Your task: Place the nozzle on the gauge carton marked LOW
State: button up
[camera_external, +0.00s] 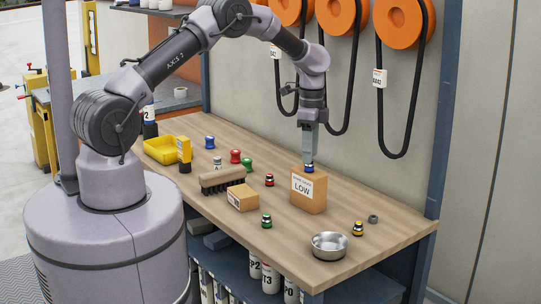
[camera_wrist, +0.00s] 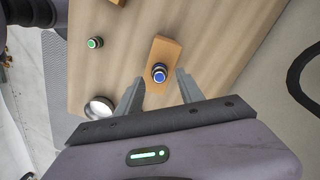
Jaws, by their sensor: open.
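The tan carton marked LOW (camera_external: 309,190) stands upright on the wooden bench, its white label showing in the outside view. Its top also shows in the wrist view (camera_wrist: 161,50). A small nozzle with a blue band (camera_external: 309,169) sits on top of this carton. In the wrist view the nozzle (camera_wrist: 159,73) appears as a blue ring with a dark rim, near the near end of the carton top. My gripper (camera_external: 309,157) points down just above the nozzle. Its fingers (camera_wrist: 159,76) are apart, one on each side, with visible gaps to the nozzle.
Near the carton are a red-and-black fitting (camera_external: 269,180), a green one (camera_external: 266,221), a yellow one (camera_external: 358,229), a metal bowl (camera_external: 329,251) and a dark ring (camera_external: 373,219). A brush (camera_external: 222,180) and a smaller carton (camera_external: 242,198) lie to the left. Hoses hang behind.

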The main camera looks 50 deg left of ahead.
aim_at(307, 166)
jog(key=s+d+r+n+t+p, duration=0.1)
jog(key=s+r, duration=0.4)
jog(key=r, duration=0.7)
jog(key=s+r+n+t, duration=0.1)
jog(key=s+r, duration=0.4)
jog(key=r, duration=0.7)
jog(key=s+d+r+n+t+y, duration=0.1)
jog(key=s+r, duration=0.2)
jog(key=s, duration=0.4)
jog(key=s+r+n+t+y, duration=0.1)
jog(key=s+r+n, duration=0.15)
jog(key=s, duration=0.45)
jog(key=s+f+n+t, duration=0.1)
jog(key=s+f, duration=0.2)
jog(key=s, duration=0.8)
jog(key=shift+s+f+t, duration=0.15)
jog(key=shift+t, duration=0.25)
